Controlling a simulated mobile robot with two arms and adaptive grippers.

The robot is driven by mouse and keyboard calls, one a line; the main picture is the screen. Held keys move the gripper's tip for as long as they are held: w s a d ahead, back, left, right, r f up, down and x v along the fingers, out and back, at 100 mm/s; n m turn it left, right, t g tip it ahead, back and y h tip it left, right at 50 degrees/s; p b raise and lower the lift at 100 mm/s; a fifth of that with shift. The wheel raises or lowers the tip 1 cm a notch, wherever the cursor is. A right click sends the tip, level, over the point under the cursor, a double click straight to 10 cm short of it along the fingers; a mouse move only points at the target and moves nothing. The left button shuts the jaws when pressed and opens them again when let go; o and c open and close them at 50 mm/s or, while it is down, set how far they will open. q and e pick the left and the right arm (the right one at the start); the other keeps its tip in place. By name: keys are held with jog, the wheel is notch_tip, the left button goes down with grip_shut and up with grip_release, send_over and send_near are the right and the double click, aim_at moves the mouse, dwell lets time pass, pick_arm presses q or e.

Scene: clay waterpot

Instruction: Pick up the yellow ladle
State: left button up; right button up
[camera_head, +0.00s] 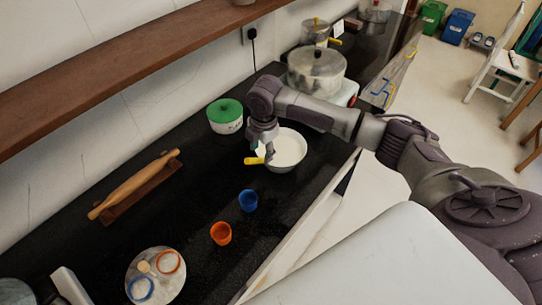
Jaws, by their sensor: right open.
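The yellow ladle (254,161) shows as a short yellow handle end that juts out to the left over the rim of a white bowl (291,152). The rest of the ladle is hidden behind my right gripper or in the bowl. My right gripper (264,152) points down right at the handle, at the bowl's left rim. It is open, with its fingers close to the handle. I cannot tell if they touch it. My left gripper is not in view.
A green-lidded pot (225,116) stands just left of my right gripper. A blue cup (248,200) and an orange cup (221,233) stand nearer on the black counter (190,212). A rolling pin (135,186) lies at the left, and a large steel pot (316,70) stands behind.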

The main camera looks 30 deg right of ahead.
aim_at(260, 158)
jog(key=shift+a+f+p, duration=0.15)
jog(key=shift+f+p, duration=0.15)
jog(key=shift+f, duration=0.9)
jog(key=shift+a+f+p, duration=0.1)
jog(key=shift+f+p, duration=0.2)
jog(key=shift+f, duration=0.85)
grip_shut()
